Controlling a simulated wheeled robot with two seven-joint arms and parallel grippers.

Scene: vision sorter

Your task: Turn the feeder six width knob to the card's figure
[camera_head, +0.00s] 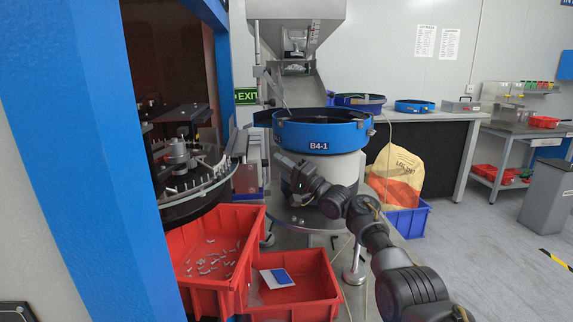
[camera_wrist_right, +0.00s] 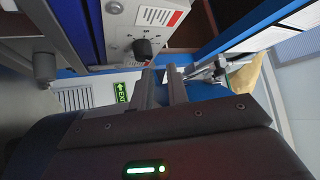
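A black knob (camera_wrist_right: 142,48) sits on a light grey control panel (camera_wrist_right: 118,28) at the top of the right wrist view. A white label with a red mark (camera_wrist_right: 158,16) is above the knob. My right gripper (camera_wrist_right: 160,70) points toward the panel, its two fingers apart with nothing between them. The knob is just beyond the fingertips, nearer the left finger; I see no grip on it. In the head view the right gripper (camera_head: 284,161) is in front of the bowl feeder marked B4-1 (camera_head: 320,133). A white and blue card (camera_head: 277,278) lies in a red bin. My left gripper is not in view.
Two red bins (camera_head: 215,285) (camera_head: 325,309) stand at the lower left, one with small pale parts. A blue machine frame (camera_head: 75,130) fills the left. A blue crate (camera_head: 415,221) with a sack (camera_head: 397,165) is behind my right arm.

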